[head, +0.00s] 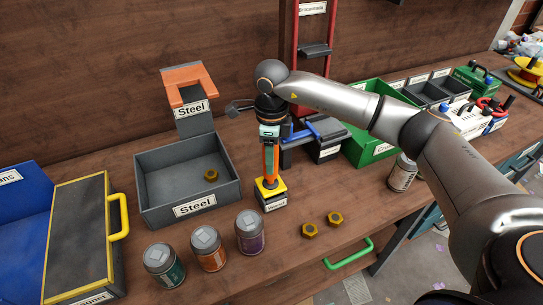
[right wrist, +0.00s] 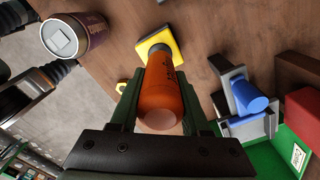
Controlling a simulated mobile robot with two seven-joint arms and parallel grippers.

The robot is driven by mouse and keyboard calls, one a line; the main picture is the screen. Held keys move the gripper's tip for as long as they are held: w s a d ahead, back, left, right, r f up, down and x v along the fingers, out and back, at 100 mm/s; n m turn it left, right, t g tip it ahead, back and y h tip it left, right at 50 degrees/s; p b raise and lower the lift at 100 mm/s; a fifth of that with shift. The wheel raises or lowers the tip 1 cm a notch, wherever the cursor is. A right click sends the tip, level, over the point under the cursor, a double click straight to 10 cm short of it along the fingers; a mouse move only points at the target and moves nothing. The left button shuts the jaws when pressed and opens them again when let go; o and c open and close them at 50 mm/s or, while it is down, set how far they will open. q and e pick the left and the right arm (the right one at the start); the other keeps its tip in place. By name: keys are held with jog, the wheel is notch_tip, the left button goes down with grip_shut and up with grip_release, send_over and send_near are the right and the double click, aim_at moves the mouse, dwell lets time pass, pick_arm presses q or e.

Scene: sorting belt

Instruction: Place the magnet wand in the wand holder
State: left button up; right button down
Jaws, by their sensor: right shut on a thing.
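The magnet wand (head: 270,160) has an orange handle and stands about upright in the head view. My right gripper (head: 270,140) points down and is shut on its upper part. The wand holder (head: 274,201) is a small block with a yellow top and a label, standing on the bench right below the wand. In the right wrist view the wand (right wrist: 162,90) runs from between my fingers toward the yellow holder top (right wrist: 158,42). The wand's lower end meets the holder's top in the picture; I cannot tell how deep it sits.
A grey steel bin (head: 150,205) with a nut in it stands left of the holder. Cans, including a purple one (head: 249,232), stand in front of it. Two loose nuts (head: 309,230) lie to the right. A green bin (head: 368,152) stands behind right.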

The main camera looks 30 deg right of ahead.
jog(key=shift+s+f+b, duration=0.15)
jog(key=shift+f+b, duration=0.3)
jog(key=shift+f, duration=0.15)
jog(key=c, duration=0.8)
grip_release()
jog(key=shift+f, duration=0.15)
jog(key=shift+o, duration=2.1)
jog(key=shift+r+p, duration=0.4)
jog(key=shift+r, duration=0.25)
notch_tip(320, 180, up, 12)
jog(key=shift+r+b, duration=0.15)
jog(key=shift+b, duration=0.3)
